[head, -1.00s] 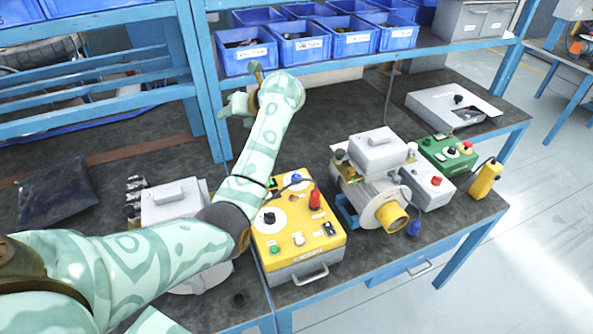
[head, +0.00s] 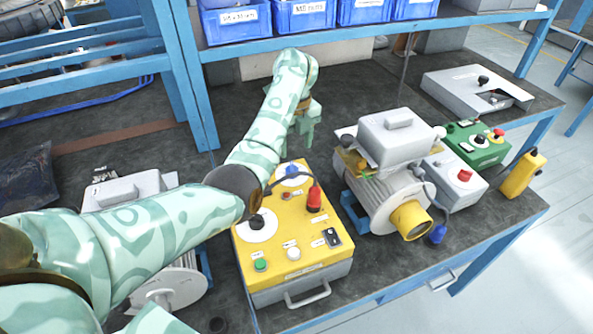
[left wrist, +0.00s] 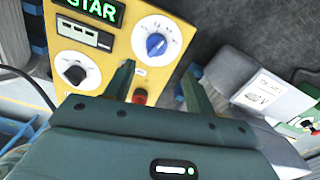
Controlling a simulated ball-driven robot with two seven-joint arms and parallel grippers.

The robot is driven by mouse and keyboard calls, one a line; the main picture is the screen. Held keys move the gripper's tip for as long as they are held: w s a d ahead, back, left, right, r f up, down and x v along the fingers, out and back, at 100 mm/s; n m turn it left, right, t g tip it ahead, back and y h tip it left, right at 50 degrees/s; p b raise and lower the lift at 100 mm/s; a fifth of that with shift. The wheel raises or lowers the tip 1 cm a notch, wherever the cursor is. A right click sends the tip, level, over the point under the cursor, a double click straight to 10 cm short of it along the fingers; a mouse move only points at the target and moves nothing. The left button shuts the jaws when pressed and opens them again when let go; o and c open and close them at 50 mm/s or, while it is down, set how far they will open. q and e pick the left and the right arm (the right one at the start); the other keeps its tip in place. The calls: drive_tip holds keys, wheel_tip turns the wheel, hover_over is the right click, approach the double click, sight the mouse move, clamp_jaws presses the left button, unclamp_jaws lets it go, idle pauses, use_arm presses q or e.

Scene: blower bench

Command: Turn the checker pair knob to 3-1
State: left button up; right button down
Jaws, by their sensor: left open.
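The yellow checker box (head: 293,245) stands on the bench in the middle of the head view. It has a blue knob (head: 292,171) on a white dial at its far end and a black knob (head: 257,222) on another white dial nearer. In the left wrist view the blue knob (left wrist: 156,45) has a white pointer line; the dial marks are too small to read. The black knob (left wrist: 75,74) is left of it. My left gripper (head: 304,135) is open and empty beyond the box's far end, fingers downward, apart from the blue knob. My right gripper is out of view.
A lit display (left wrist: 92,10) reads "STAR". A grey motor (head: 388,190) with a yellow end stands close right. A green box (head: 474,147) lies further right.

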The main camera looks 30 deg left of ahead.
sight(292, 166)
use_arm(q)
drive_tip(key=f, duration=0.2)
drive_tip(key=a+f+b, duration=0.1)
drive_tip(key=f, duration=0.1)
drive_tip(key=shift+s+f, duration=0.15)
drive_tip(key=shift+f, duration=0.25)
wheel_tip(292, 166, down, 2)
drive_tip(key=shift+s+f+b, duration=0.1)
drive_tip(key=shift+f+b, duration=0.05)
drive_tip(key=shift+b, duration=0.55)
drive_tip(key=shift+d+f, duration=0.1)
drive_tip(key=shift+f, duration=0.35)
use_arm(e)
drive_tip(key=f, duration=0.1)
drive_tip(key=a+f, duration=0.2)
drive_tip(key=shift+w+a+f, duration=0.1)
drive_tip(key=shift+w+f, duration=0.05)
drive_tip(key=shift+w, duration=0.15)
use_arm(q)
drive_tip(key=c, duration=1)
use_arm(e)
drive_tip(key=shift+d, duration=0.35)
